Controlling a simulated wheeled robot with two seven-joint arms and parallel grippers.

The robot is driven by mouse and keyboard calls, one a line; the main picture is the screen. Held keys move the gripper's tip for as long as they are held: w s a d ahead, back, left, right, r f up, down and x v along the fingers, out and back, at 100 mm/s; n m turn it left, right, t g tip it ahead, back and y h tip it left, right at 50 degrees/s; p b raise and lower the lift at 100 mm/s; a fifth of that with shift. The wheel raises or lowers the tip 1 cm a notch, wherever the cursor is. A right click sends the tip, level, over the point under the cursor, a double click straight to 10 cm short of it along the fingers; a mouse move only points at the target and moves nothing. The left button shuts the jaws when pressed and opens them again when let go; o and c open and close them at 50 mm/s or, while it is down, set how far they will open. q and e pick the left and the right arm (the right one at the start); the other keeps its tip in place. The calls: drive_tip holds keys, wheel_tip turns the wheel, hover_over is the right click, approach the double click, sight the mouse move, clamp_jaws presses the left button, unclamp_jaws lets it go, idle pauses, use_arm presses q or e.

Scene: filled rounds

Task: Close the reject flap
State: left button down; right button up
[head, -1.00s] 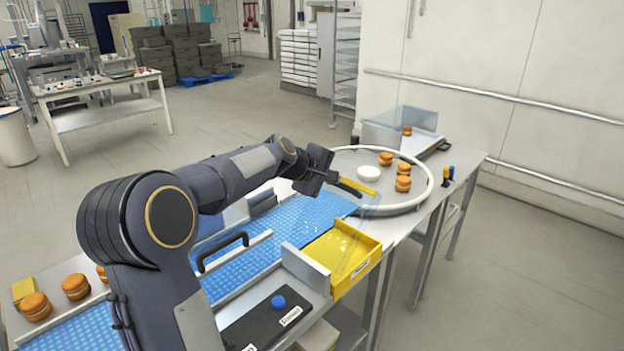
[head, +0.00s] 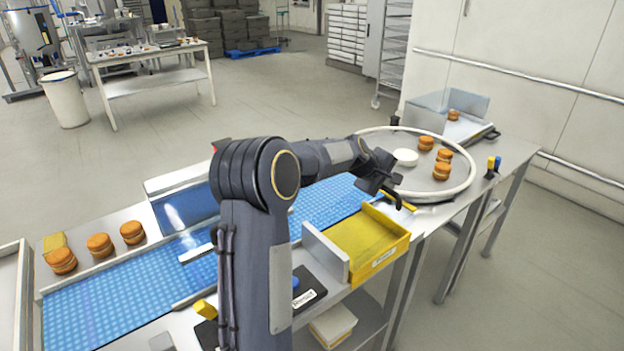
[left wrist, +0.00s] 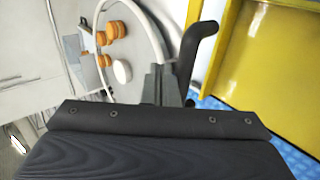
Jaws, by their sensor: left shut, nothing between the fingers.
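The yellow reject tray (head: 378,226) sits at the front edge of the line, beside the blue belt (head: 335,200). A slim yellow-edged piece (head: 403,202), which looks like the reject flap, lies between the belt's far end and the round table. Its panel and exact angle are hard to make out. My left gripper (head: 387,192) is shut and empty, right at this piece; I cannot tell whether they touch. In the left wrist view the fingers (left wrist: 166,84) are together, near a black curved handle (left wrist: 197,42), with the yellow tray (left wrist: 268,60) to the right. My right gripper is out of view.
More rounds (head: 100,245) stand at left. A grey upright plate (head: 325,252) borders the tray's near side.

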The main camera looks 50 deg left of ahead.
use_arm(q)
drive_tip(key=shift+w+f, duration=0.3)
drive_tip(key=shift+f, duration=0.5)
drive_tip(key=shift+r, duration=0.1)
